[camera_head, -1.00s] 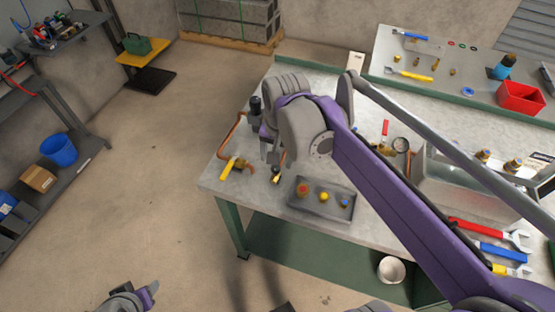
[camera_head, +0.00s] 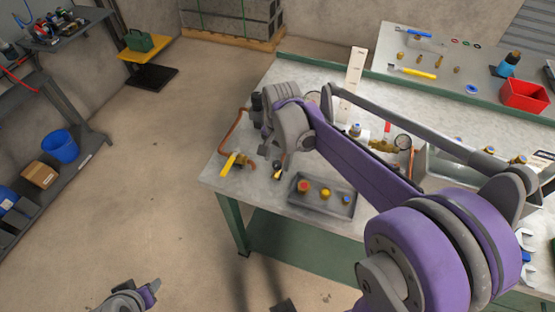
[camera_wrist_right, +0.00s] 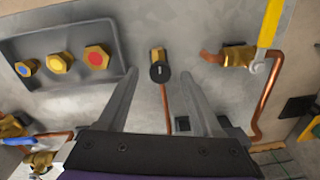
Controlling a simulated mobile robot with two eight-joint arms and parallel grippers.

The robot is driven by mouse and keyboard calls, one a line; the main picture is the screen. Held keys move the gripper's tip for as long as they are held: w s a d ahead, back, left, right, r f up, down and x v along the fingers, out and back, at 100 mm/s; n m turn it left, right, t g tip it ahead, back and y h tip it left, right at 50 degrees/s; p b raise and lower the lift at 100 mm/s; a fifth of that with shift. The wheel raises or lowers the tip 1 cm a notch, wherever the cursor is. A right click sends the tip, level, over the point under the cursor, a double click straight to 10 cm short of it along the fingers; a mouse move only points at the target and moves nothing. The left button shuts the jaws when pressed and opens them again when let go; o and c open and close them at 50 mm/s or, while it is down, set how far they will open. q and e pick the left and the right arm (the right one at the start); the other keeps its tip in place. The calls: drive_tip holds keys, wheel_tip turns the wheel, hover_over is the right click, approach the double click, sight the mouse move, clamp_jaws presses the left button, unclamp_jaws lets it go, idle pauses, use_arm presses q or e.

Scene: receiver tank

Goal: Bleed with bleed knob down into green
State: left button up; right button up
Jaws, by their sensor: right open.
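The bleed knob (camera_wrist_right: 159,72), a black knob on a brass stem, shows in the right wrist view between and just beyond my right fingertips. In the head view the same knob (camera_head: 277,173) stands near the bench's left front edge. My right gripper (camera_wrist_right: 160,77) is open with nothing between its fingers; my right arm hides most of it in the head view. A round gauge (camera_head: 402,142) on a brass fitting stands further right; its markings are too small to read. My left gripper (camera_head: 148,294) is at the bottom edge, away from the bench, its jaws unclear.
A grey tray (camera_head: 333,209) with red, yellow and blue capped fittings lies right of the knob. A yellow-handled valve (camera_head: 228,166) with copper pipe is at its left. A white upright strip (camera_head: 352,82) and red bin (camera_head: 524,95) stand farther back.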

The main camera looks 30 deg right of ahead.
drive_tip(key=shift+f, duration=0.3)
clamp_jaws()
drive_tip(key=shift+n, duration=0.3)
drive_tip(key=n, duration=0.3)
drive_tip(key=shift+n, duration=2.1)
